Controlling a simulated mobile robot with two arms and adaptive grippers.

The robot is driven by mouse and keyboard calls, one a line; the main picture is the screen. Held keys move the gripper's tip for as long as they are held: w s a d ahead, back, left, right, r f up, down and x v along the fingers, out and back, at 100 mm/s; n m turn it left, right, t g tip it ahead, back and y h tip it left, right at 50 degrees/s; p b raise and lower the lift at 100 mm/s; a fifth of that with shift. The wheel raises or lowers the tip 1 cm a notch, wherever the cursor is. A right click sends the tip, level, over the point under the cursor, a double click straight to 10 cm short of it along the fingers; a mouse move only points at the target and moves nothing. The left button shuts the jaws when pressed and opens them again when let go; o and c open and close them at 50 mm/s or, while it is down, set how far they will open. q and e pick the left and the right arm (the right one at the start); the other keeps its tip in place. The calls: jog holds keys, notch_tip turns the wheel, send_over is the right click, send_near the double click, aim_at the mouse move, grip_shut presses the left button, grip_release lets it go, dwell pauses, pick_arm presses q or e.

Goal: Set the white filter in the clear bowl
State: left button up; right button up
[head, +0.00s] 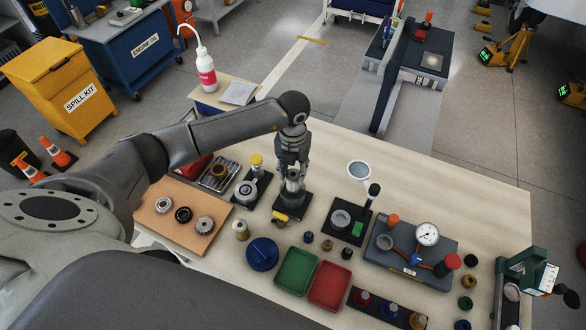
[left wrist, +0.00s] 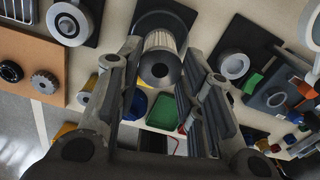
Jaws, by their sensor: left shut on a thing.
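My left gripper (head: 293,190) points down over a black square base (head: 292,208) near the middle of the table. It is shut on the white filter (left wrist: 158,42), a pleated cylinder with a dark round end cap, seen between the fingers in the left wrist view. In the head view the fingers mostly hide the filter. I cannot tell whether it touches the base. My right gripper is not in view.
A black pad with a grey ring (head: 341,218) and dark upright handle lies right of the gripper. A gauge fixture (head: 428,234) stands farther right. Green (head: 296,271) and red (head: 330,286) trays lie in front. A brown board with gears (head: 183,214) is left. The table's back right is clear.

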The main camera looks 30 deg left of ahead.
aim_at(293, 183)
pick_arm(q)
jog(key=shift+f+b, duration=2.8)
jog(key=shift+f, duration=0.5)
dwell(0.9)
jog(key=o, duration=1)
jog(key=shift+r, duration=0.1)
jog(key=shift+r+p, duration=2.5)
jog(key=shift+r, duration=1)
jog(key=shift+s+f, duration=0.1)
jog(key=shift+f, duration=0.05)
